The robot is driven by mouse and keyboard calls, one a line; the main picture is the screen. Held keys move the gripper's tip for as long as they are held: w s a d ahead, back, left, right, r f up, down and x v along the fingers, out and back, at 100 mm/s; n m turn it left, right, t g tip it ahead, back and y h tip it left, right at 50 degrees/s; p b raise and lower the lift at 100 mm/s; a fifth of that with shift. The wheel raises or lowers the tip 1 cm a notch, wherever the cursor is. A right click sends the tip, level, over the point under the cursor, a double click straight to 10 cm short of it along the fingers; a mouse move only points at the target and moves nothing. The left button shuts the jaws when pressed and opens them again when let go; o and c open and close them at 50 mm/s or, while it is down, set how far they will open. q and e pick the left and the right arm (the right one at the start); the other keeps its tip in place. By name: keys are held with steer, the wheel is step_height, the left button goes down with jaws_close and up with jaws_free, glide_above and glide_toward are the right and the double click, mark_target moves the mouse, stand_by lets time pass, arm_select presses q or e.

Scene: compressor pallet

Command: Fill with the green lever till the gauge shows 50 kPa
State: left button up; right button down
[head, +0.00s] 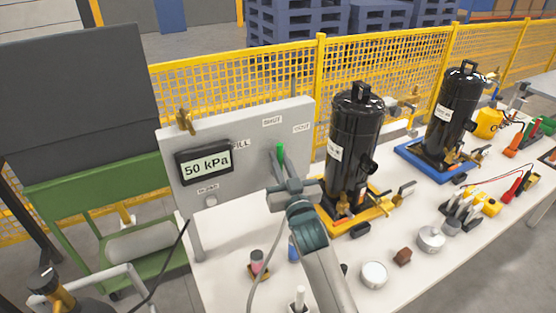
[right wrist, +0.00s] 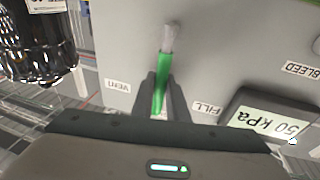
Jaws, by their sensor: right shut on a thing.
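The gauge (head: 205,163) on the grey panel (head: 240,180) reads 50 kPa in the head view. The same display (right wrist: 270,121) reads 50 kPa, upside down, in the right wrist view. The green lever (head: 281,153) stands about upright below the SHUT label. In the right wrist view the lever (right wrist: 161,78) lies between the VENT and FILL labels. My right gripper (head: 281,175) is shut on the lever's green handle, with its fingers (right wrist: 162,98) on both sides of it. My left gripper is not in view.
Two black cylinders (head: 351,140) (head: 452,115) stand on yellow and blue bases right of the panel. Small parts, including a silver tin (head: 374,274) and a brown block (head: 403,257), lie on the white table. A green cart (head: 100,205) stands left; a yellow fence runs behind.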

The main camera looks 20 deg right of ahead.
steer(key=c, duration=1.7)
jaws_free()
steer(key=shift+c, duration=0.2)
steer(key=shift+s+f, duration=0.2)
steer(key=shift+s, duration=0.25)
steer(key=s+f+b, duration=0.2)
steer(key=s+b, duration=0.3)
steer(key=s, duration=1.1)
steer(key=shift+s+f, duration=0.15)
steer(key=shift+f, duration=0.05)
